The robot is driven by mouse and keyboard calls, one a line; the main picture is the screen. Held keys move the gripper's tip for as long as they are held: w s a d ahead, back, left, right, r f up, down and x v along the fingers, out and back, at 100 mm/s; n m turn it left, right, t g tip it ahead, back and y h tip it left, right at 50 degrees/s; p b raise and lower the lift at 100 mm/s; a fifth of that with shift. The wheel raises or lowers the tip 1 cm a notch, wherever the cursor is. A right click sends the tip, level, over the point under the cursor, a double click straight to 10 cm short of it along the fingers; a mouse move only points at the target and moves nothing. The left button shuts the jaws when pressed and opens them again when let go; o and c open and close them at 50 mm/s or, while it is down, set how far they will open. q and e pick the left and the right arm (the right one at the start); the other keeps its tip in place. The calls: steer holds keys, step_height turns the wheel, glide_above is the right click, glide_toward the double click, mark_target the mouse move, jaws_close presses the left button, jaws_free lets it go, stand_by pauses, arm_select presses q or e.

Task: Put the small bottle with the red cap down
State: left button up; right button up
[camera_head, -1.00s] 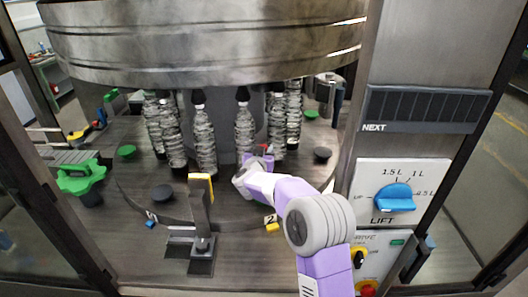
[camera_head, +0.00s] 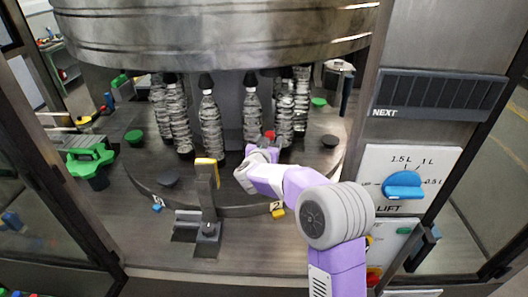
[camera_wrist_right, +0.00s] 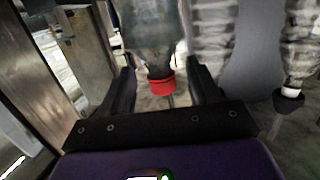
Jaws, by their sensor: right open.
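The small bottle with the red cap (camera_head: 269,134) is mostly hidden in the head view behind my right gripper (camera_head: 260,152); only the cap shows well. In the right wrist view its clear body (camera_wrist_right: 150,32) and red cap (camera_wrist_right: 161,85) appear upside down, the same way round as the neighbouring bottle. My right gripper (camera_wrist_right: 163,82) is open, with one dark finger on each side of the cap and visible gaps beside it. The bottle's base is hidden, so I cannot see what it rests on. My left gripper is not in view.
Several tall black-capped bottles (camera_head: 210,128) stand close by on the round machine table (camera_head: 235,190), below a big metal drum (camera_head: 215,35). A yellow-topped bracket (camera_head: 207,185) stands in front. The control panel (camera_head: 402,180) is at the right.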

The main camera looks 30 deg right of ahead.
steer(key=v, duration=0.8)
steer(key=shift+f, duration=0.1)
